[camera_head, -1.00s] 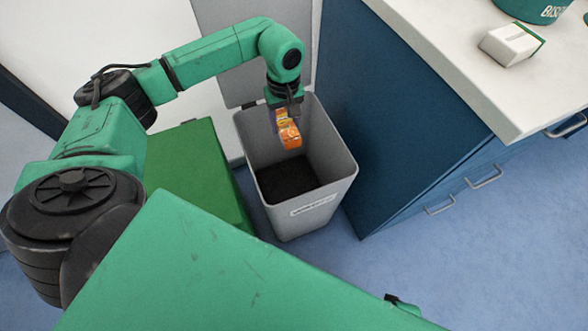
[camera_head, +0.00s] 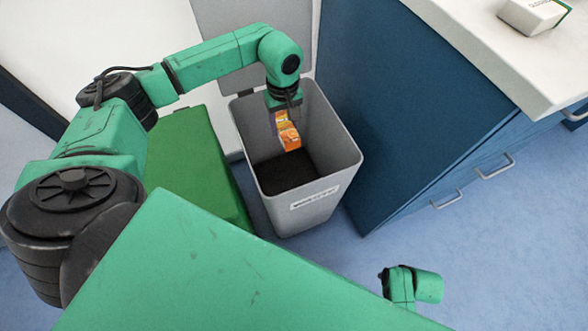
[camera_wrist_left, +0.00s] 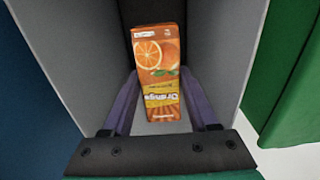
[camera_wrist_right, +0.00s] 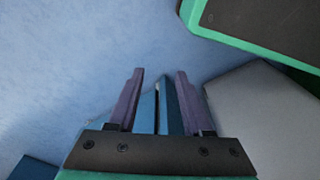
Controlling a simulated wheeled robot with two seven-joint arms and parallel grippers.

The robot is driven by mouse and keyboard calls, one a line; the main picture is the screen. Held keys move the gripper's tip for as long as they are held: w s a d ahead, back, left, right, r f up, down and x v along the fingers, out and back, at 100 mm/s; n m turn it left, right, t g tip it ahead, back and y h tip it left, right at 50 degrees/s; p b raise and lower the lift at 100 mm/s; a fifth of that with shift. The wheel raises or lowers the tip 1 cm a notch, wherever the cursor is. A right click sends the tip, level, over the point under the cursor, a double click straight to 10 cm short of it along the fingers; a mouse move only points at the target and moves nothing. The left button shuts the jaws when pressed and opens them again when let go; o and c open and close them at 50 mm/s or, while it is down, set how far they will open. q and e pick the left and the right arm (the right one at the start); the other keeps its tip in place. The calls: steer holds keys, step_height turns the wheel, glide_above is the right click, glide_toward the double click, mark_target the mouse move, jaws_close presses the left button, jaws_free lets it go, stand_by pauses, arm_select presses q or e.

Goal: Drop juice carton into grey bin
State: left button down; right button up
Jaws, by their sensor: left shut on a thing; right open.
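The orange juice carton (camera_head: 289,135) hangs in my left gripper (camera_head: 284,112), inside the mouth of the grey bin (camera_head: 340,165). In the left wrist view the carton (camera_wrist_left: 160,75) sits between the two purple fingers of the gripper (camera_wrist_left: 160,100), with bin walls around it. The bin stands on the floor with its lid (camera_head: 262,50) raised at the back. Its dark bottom shows below the carton, clear of it. My right gripper (camera_wrist_right: 157,90) is open and empty in the right wrist view. In the head view only part of the right arm shows at the lower right.
A green box (camera_head: 195,165) stands left of the bin. A blue cabinet (camera_head: 400,110) with a white countertop (camera_head: 480,50) is close on the right. A white and green carton (camera_head: 535,14) lies on the counter. Blue floor (camera_head: 375,265) is free in front.

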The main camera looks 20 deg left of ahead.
arm_select(q)
steer(key=shift+c, duration=0.5)
jaws_free()
steer(key=shift+r, duration=0.35)
step_height(320, 180, up, 14)
steer(key=p, duration=0.2)
arm_select(e)
steer(key=s+f, duration=0.1)
steer(key=s+d+f, duration=0.1)
steer(key=f, duration=0.1)
steer(key=shift+s+f, duration=0.15)
steer(key=shift+s, duration=0.15)
